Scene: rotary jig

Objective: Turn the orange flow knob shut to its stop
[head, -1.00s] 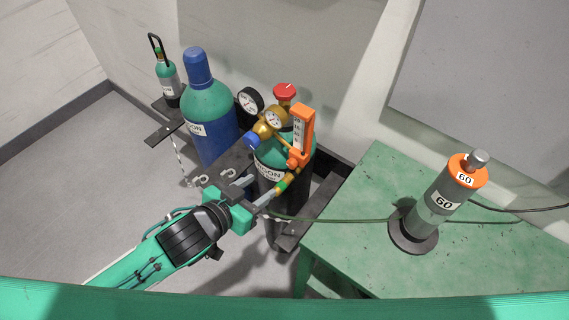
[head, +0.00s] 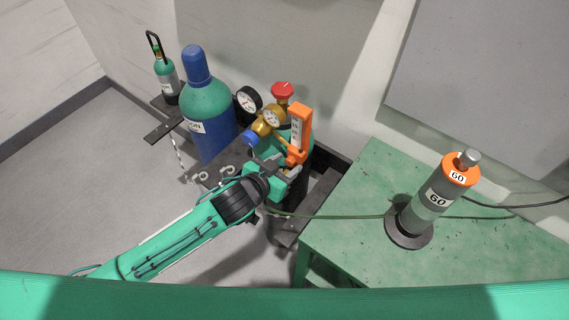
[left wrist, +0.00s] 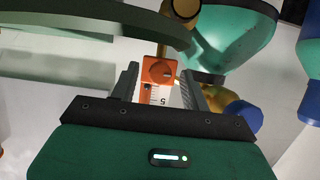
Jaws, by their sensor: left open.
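The orange flow knob (left wrist: 160,72) shows in the left wrist view with a dark mark on its face. It belongs to the orange flowmeter (head: 300,130), which stands upright with a white scale on the regulator of the argon cylinder. My left gripper (left wrist: 160,82) is open, its two fingers to the left and right of the knob with gaps visible. I cannot tell whether the fingertips reach past its face. In the head view, my left gripper (head: 286,172) is just below the flowmeter and partly hides its lower end and the cylinder. My right gripper is not in view.
The brass regulator (head: 266,124) has gauges, a blue knob (head: 250,139) and a red handwheel (head: 283,91) close by. A blue-green cylinder (head: 207,105) stands left. A green hose (head: 340,217) crosses to the green table (head: 350,240), which bears a grey-orange canister (head: 436,200).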

